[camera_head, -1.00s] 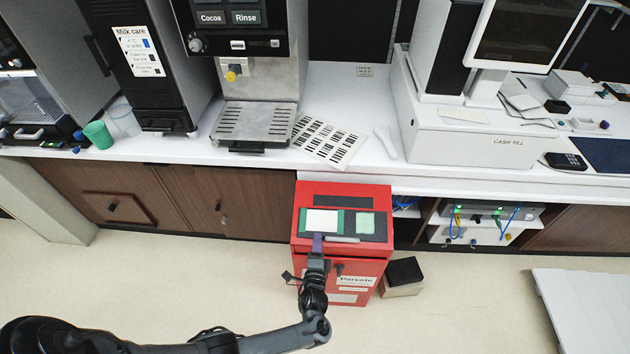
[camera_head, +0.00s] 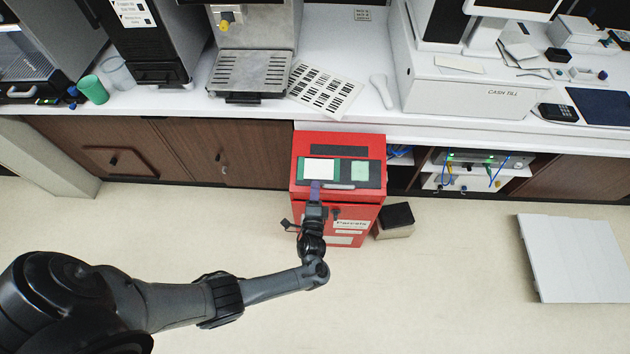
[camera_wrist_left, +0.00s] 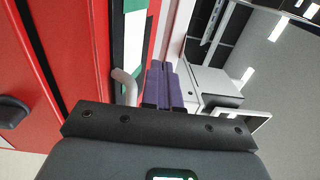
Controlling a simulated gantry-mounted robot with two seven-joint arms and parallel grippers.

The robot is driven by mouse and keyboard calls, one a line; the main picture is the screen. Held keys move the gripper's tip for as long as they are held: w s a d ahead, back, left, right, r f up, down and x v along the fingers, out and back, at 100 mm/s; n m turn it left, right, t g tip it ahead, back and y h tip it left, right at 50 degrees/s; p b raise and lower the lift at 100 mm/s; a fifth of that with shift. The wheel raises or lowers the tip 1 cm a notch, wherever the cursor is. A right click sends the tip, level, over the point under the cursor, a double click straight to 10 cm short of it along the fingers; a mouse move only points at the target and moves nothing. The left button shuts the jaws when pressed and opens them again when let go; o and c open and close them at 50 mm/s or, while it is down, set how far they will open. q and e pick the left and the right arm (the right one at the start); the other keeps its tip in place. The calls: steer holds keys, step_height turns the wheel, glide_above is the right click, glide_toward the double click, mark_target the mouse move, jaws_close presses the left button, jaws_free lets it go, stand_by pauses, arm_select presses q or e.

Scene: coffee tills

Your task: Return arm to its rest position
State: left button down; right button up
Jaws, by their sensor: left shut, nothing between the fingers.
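My left arm comes in from the lower left in the head view. Its gripper (camera_head: 315,187) is over the front edge of the red parcels box (camera_head: 369,225), at the label panel on its top. In the left wrist view the two purple fingers (camera_wrist_left: 163,84) are together with nothing between them. A light grey handle or bar (camera_wrist_left: 125,86) shows beside them, along with the red box face (camera_wrist_left: 50,60). I cannot tell whether the fingers touch the box. My right gripper is not in view.
A white counter (camera_head: 345,105) runs behind the box, carrying a coffee machine drip tray (camera_head: 253,70), a barcode sheet (camera_head: 324,90) and a cash till (camera_head: 460,97). A small dark-topped box (camera_head: 397,220) stands right of the red box. A pale slatted panel (camera_head: 575,258) lies at right. Floor between is clear.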

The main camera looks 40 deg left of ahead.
arm_select(q)
steer(key=v, duration=0.8)
steer(key=s+a+f+n+g+h, duration=0.1)
steer(key=s+a+f+n+g, duration=0.1)
steer(key=s, duration=0.3)
steer(key=s+a+f+n+g+h, duration=0.1)
steer(key=s+a+f+n+g, duration=0.15)
steer(key=s, duration=0.35)
steer(key=d+r+n+g+h, duration=0.1)
steer(key=d+r+h, duration=0.3)
steer(key=r, duration=0.3)
steer(key=d+r+n+g+h, duration=0.25)
steer(key=r+h, duration=0.25)
steer(key=r, duration=0.3)
steer(key=s+d+r+g, duration=0.3)
steer(key=s, duration=0.4)
step_height(320, 180, up, 27)
steer(key=p, duration=2.7)
steer(key=shift+a+f+n, duration=0.2)
steer(key=shift+n, duration=0.1)
steer(key=shift+w, duration=0.1)
